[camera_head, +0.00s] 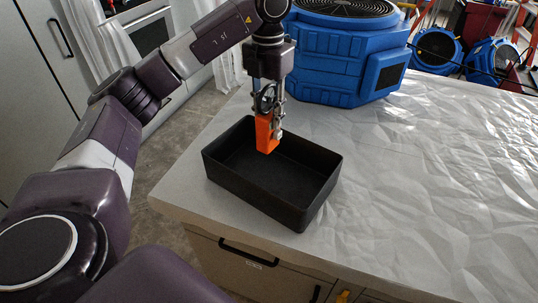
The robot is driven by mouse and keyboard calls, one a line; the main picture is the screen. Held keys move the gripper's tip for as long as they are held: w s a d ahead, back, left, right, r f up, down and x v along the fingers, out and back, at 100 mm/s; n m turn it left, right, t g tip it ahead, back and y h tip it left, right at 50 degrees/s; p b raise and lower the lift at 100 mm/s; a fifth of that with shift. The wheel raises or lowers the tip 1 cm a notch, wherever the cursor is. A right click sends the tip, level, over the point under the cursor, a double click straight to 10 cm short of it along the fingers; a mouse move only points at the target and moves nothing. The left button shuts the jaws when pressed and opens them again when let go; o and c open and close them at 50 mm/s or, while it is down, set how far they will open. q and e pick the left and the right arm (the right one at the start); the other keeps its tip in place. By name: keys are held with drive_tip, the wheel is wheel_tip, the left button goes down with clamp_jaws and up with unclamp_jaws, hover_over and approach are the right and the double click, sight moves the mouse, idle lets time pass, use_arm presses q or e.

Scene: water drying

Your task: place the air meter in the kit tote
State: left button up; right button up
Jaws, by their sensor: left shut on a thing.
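My left gripper (268,112) points down above the far part of a black open tote (234,189). It is shut on an orange meter (266,134), which hangs upright from the fingers. The meter's lower end appears over the tote's opening; I cannot tell whether it is below the rim. The visible tote floor is bare. The tote stands on the plastic-covered counter near its front left corner. My right gripper is not in view.
A large blue air mover (345,55) stands on the counter behind the tote. Crumpled clear sheeting (430,160) covers the counter, clear to the right. More blue fans (435,50) stand at the back right. Drawers with dark handles (248,254) lie below the counter edge.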

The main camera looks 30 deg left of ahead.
sight(269, 138)
use_arm(q)
wheel_tip(269, 138, down, 8)
drive_tip(key=shift+w+r+p, duration=0.1)
drive_tip(key=shift+p, duration=0.95)
wheel_tip(269, 138, down, 5)
drive_tip(key=shift+r+p, duration=0.15)
drive_tip(key=shift+p, duration=0.45)
drive_tip(key=shift+f, duration=0.2)
drive_tip(key=o, duration=1.2)
drive_tip(key=shift+o, duration=0.2)
